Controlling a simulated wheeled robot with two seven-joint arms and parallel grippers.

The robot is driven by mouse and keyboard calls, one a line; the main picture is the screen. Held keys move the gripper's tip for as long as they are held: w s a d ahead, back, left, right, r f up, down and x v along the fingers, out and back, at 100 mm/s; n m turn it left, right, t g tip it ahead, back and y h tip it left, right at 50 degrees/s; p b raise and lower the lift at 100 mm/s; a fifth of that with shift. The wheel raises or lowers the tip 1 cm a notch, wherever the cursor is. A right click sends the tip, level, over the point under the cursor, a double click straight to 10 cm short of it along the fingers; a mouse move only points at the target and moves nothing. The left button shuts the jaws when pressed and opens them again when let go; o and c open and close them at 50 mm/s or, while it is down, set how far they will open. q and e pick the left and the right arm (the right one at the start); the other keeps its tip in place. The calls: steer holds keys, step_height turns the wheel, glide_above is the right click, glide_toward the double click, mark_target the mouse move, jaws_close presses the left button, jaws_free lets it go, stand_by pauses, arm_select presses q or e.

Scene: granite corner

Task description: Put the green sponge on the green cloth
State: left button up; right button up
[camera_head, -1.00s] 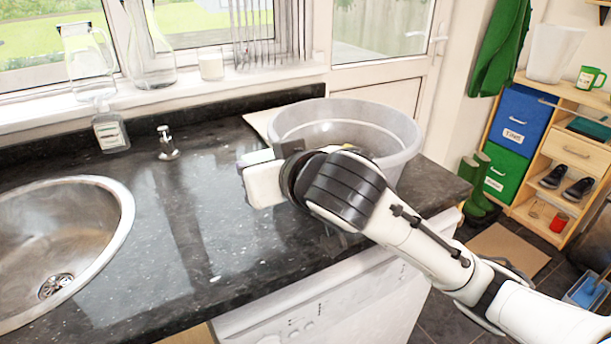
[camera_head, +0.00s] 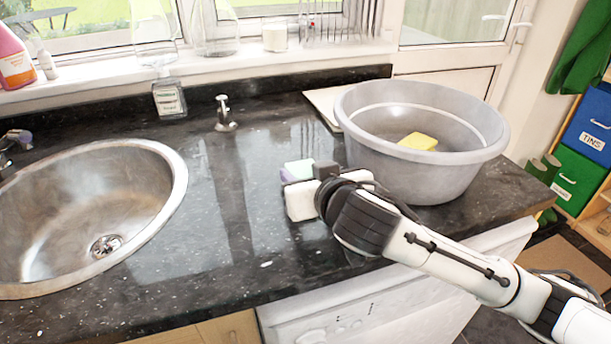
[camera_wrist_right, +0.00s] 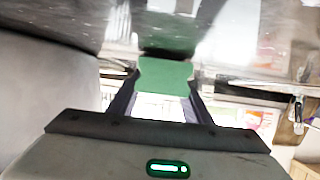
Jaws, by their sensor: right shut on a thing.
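The right wrist view shows the sponge (camera_wrist_right: 165,76) between the two fingers of the gripper (camera_wrist_right: 160,92). I cannot tell whether the sponge touches the counter. My left gripper is out of view.
The grey basin (camera_head: 395,165), with a yellow sponge (camera_head: 418,141) inside, stands right of the gripper, partly on a pale board (camera_head: 324,104). A steel sink (camera_head: 150,190) is at left. A soap pump (camera_head: 225,115) stands near the back. Counter (camera_head: 235,235) between sink and gripper is clear.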

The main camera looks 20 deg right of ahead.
steer(key=shift+f, duration=0.1)
steer(key=shift+f, duration=0.15)
steer(key=o, duration=1)
steer(key=shift+o, duration=0.2)
